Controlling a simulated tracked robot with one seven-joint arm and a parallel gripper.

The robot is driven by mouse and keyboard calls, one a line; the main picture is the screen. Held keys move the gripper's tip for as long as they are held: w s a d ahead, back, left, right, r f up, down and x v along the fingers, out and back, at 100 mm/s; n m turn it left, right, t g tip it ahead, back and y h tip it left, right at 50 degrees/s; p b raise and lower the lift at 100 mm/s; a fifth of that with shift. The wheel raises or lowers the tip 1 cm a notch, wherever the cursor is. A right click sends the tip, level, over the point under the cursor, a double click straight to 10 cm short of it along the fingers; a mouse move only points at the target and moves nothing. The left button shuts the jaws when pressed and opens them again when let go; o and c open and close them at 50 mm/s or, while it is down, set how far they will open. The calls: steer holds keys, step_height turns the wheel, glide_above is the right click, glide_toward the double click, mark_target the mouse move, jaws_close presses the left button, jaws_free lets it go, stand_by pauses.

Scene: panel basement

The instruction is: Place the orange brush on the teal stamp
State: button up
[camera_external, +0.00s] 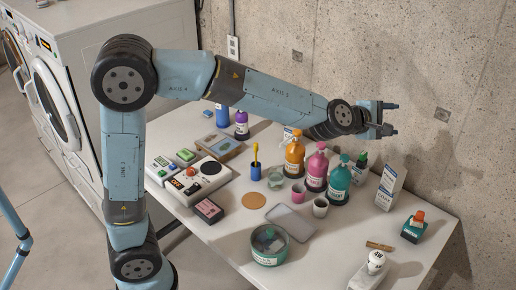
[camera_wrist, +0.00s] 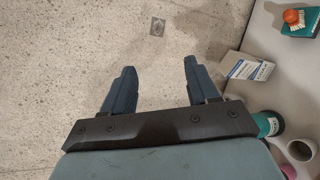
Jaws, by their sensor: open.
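The teal stamp (camera_external: 411,231) stands near the right end of the white table, by the wall. The orange brush (camera_external: 418,216) appears to rest on top of it. In the wrist view, the orange brush (camera_wrist: 291,17) shows against the teal stamp (camera_wrist: 312,22) at the top right corner, partly cut off by the frame. My gripper (camera_external: 391,118) is high above the back of the table, near the wall, apart from both. In the wrist view, my gripper (camera_wrist: 160,78) has its fingers wide apart with nothing between them.
A white box (camera_external: 390,186) stands left of the stamp. Teal (camera_external: 339,181), pink (camera_external: 316,170) and orange (camera_external: 294,155) pump bottles stand beyond it, with small cups in front. The concrete wall is close behind.

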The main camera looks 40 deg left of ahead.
steer(key=s+a+m+g, duration=0.4)
steer(key=s+a+m, duration=0.7)
steer(key=s+a, duration=0.45)
steer(key=s+a+f+m+g+y, duration=0.2)
steer(key=s+a+f+m, duration=0.2)
steer(key=s+a, duration=0.5)
steer(key=s+a+f+m+g+y, duration=0.2)
steer(key=s+a+f+m, duration=0.2)
steer(key=s+a, duration=0.5)
steer(key=s+f, duration=0.1)
steer(key=s, duration=0.3)
steer(key=shift+s+m+y, duration=0.3)
steer(key=shift+y, duration=0.1)
